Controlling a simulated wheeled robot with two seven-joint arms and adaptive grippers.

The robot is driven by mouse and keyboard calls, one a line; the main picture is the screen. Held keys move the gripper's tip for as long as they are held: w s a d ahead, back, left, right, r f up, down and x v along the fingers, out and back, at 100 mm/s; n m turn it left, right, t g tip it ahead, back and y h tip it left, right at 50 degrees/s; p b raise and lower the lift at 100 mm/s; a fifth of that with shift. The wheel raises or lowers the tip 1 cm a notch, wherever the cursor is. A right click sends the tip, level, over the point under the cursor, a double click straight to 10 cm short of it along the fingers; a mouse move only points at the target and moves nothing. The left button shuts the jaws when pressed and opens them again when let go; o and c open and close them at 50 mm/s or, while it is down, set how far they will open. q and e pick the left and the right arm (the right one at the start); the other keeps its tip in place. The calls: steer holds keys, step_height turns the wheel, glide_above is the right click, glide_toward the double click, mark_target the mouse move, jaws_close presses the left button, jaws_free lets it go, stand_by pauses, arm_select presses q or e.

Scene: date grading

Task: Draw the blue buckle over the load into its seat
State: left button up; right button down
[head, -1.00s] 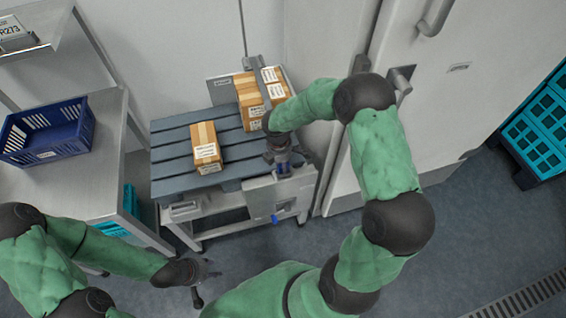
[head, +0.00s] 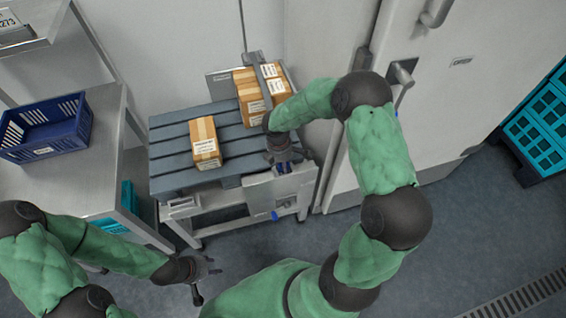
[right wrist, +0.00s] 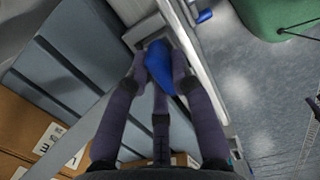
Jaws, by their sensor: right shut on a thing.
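The blue buckle (right wrist: 160,68) is between the fingers of my right gripper (right wrist: 158,75), at the front edge of the slatted cart top (head: 168,155). In the head view my right gripper (head: 284,160) is low over a grey metal panel (head: 262,194) on the cart's front, and only a little blue shows. A grey strap (head: 260,75) runs over the cartons (head: 247,92) at the back right of the cart. Whether the buckle touches its seat is hidden by the fingers. My left gripper (head: 204,275) is empty and open, low in front of the cart.
A single carton (head: 205,142) stands on the cart's middle. A small blue tab (head: 275,215) sticks out below the front panel. A navy crate (head: 45,140) stands on the left bench. A white door with handles is behind my right arm; teal crates (head: 540,130) stand far right.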

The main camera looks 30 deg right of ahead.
steer(key=c, duration=1)
jaws_free()
step_height(320, 180, up, 12)
steer(key=a, duration=0.1)
steer(key=shift+w, duration=0.15)
steer(key=shift+a+f, duration=0.1)
steer(key=shift+a, duration=0.05)
